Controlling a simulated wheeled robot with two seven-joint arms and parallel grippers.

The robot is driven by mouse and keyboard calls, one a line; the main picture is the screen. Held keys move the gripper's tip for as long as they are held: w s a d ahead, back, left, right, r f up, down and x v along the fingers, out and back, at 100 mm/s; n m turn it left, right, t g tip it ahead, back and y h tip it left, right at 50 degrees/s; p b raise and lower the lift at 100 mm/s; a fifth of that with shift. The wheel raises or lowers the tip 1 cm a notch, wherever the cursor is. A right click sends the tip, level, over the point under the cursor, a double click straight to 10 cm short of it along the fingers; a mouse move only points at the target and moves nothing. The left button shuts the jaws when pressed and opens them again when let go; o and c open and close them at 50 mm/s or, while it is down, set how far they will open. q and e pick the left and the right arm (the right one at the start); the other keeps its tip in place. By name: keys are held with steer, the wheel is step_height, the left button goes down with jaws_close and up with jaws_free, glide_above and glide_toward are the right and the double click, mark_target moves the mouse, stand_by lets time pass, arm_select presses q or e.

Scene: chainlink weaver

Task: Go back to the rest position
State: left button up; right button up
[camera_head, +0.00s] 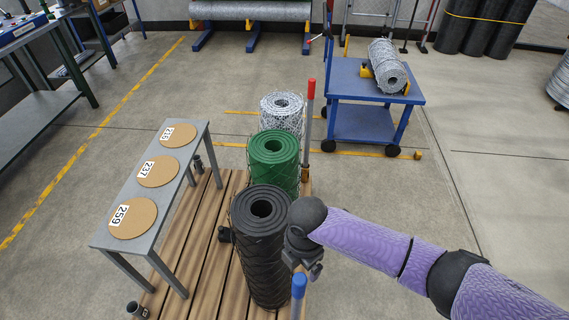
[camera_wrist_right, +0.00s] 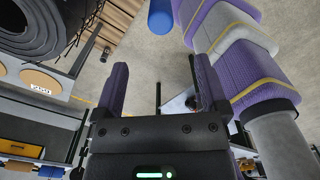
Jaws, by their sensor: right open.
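My right gripper (camera_head: 306,264) is beside the lower right side of the black roll (camera_head: 258,250) in the head view, at the end of my purple arm. In the right wrist view its two fingers (camera_wrist_right: 162,88) stand wide apart with nothing between them. The black roll (camera_wrist_right: 62,22) is at the upper left there, apart from the fingers. I cannot tell in the head view whether the gripper touches it. My left gripper is not in view.
A blue-topped post (camera_head: 299,286) stands close to the gripper. A green roll (camera_head: 273,152) and a silver mesh roll (camera_head: 282,108) stand behind. A grey bench (camera_head: 191,150) with round discs is left. A blue cart (camera_head: 362,122) is back right; floor (camera_head: 500,190) is clear.

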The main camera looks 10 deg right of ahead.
steer(key=s+a+r+m+t+y, duration=0.1)
steer(key=s+a+r+m+y, duration=0.15)
steer(key=s+a+m, duration=0.4)
steer(key=s+d+r+m+t+h, duration=0.25)
steer(key=s+d+m, duration=0.55)
steer(key=d+m, duration=0.65)
step_height(320, 180, down, 25)
steer(key=s+a+g+b, duration=0.2)
steer(key=s+b, duration=0.1)
steer(key=b, duration=0.3)
arm_select(q)
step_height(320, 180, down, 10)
steer(key=b, duration=0.3)
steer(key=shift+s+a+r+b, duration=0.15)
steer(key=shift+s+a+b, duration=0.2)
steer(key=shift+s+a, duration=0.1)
arm_select(e)
steer(key=s+d+f, duration=0.3)
steer(key=s+f, duration=0.9)
steer(key=f, duration=0.1)
steer(key=shift+f+g, duration=0.15)
steer(key=shift+g, duration=0.3)
